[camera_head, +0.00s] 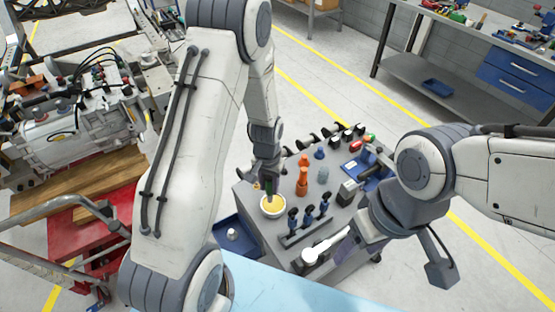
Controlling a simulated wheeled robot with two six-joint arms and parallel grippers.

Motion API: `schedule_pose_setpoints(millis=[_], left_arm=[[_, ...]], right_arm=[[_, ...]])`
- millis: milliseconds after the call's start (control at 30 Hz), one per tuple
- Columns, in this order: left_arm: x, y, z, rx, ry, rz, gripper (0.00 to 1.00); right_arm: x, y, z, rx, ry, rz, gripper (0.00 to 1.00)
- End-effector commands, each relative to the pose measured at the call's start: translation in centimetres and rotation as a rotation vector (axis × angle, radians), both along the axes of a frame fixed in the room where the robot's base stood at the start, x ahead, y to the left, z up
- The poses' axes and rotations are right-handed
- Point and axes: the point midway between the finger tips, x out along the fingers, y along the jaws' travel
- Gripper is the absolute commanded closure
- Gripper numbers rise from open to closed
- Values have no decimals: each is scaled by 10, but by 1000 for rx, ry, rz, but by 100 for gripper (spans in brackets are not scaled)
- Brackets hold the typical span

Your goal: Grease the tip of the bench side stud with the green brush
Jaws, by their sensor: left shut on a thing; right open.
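My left gripper (267,182) is shut on the green brush (269,192), of which only a small dark green part shows. It holds the brush roughly upright, with its lower end at the white bowl (264,212) of yellow grease (273,203) on the grey cart. Whether the bristles touch the grease is too small to tell. My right gripper (350,253) is open at the cart's right front side, its fingers partly hidden. The metal chassis part (62,130) is at the left on wooden boards. I cannot make out the bench side stud.
The grey cart (297,231) carries orange bottles (302,181), several dark blue-topped tools in a rack (306,217) and a blue tray (372,178). A white-ended item (312,256) lies near my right gripper. A red stand (85,225) is at the left. A workbench (450,45) stands behind.

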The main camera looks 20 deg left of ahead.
Motion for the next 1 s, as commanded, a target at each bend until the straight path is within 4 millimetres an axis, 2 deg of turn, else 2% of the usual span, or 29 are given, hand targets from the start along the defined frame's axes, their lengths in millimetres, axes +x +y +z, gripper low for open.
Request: schedule_pose_setpoints(millis=[33,133,233,467,800,1000], left_arm=[[7,-1,14,-1,1,-21,100],[18,-3,18,-2,2,-57,100],[24,-3,17,-2,1,-78,100],[24,-3,1,-2,1,-80,100],[24,0,-34,-2,1,-76,100],[24,0,-45,-2,0,-76,100]], right_arm=[[0,0,20,1,-1,0,35],[0,0,32,1,-1,1,35],[0,0,34,1,-1,1,35],[0,0,21,0,0,0,35],[0,0,-7,0,0,-2,35],[0,0,-16,0,0,-1,35]])
